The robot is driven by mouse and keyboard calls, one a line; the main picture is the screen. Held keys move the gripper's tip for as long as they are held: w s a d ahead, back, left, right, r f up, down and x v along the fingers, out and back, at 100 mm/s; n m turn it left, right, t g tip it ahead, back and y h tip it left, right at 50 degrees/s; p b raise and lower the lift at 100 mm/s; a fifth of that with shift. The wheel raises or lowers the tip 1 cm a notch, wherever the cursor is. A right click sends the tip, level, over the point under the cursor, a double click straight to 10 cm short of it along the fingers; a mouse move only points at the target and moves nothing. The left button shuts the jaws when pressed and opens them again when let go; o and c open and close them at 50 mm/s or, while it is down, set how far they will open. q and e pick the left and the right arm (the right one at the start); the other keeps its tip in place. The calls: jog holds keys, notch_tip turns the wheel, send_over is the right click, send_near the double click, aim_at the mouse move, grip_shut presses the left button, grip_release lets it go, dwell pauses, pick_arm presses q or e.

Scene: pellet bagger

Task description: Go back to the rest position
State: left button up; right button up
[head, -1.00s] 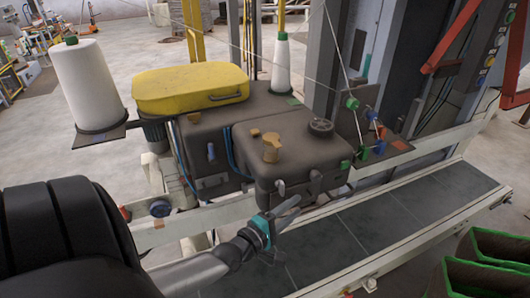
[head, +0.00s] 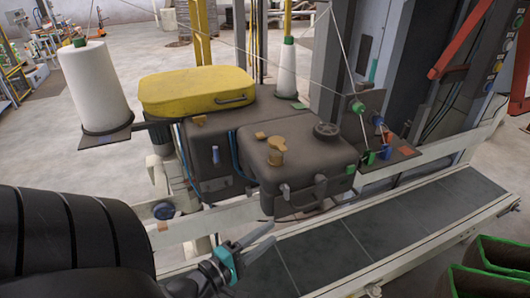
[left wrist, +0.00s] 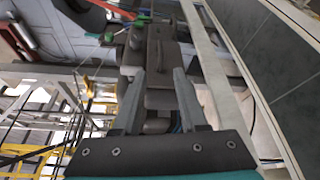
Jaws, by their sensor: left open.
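My left gripper (head: 252,242) is low in the middle of the head view, in front of the brown sewing machine housing (head: 300,160). Its jaws are apart and hold nothing. In the left wrist view the two grey fingers (left wrist: 155,95) stand apart, with the brown machine (left wrist: 150,50) showing beyond and between them. The gripper looks clear of the machine and of the conveyor. My right gripper does not show in either view.
A grey conveyor (head: 385,230) with pale rails runs along the front right. Green-edged brown bags (head: 497,262) stand at the lower right. A yellow cover (head: 195,88), thread cones (head: 97,88) and taut threads stand around the machine.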

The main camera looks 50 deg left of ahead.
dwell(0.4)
pick_arm(q)
jog(key=s+d+f+m+g+b, duration=0.1)
jog(key=s+f+m+g+b, duration=0.25)
jog(key=f, duration=0.85)
jog(key=s+f+m+g+b, duration=0.2)
jog(key=s+f+m+b, duration=0.15)
jog(key=f, duration=0.85)
jog(key=s+d+f+m+g+b, duration=0.1)
jog(key=s+f+m+g+b, duration=0.2)
jog(key=f, duration=0.9)
jog(key=s+d+f+m+g+b, duration=0.3)
jog(key=s+f+m, duration=0.3)
jog(key=s+f, duration=0.2)
jog(key=s+d+f+m+g+b, duration=0.4)
jog(key=s+d+f+m, duration=0.2)
jog(key=s+f, duration=0.3)
notch_tip(320, 180, down, 4)
jog(key=shift+d+r+m, duration=0.2)
jog(key=shift+d+m, duration=0.1)
jog(key=shift+m, duration=0.2)
jog(key=shift+g, duration=0.25)
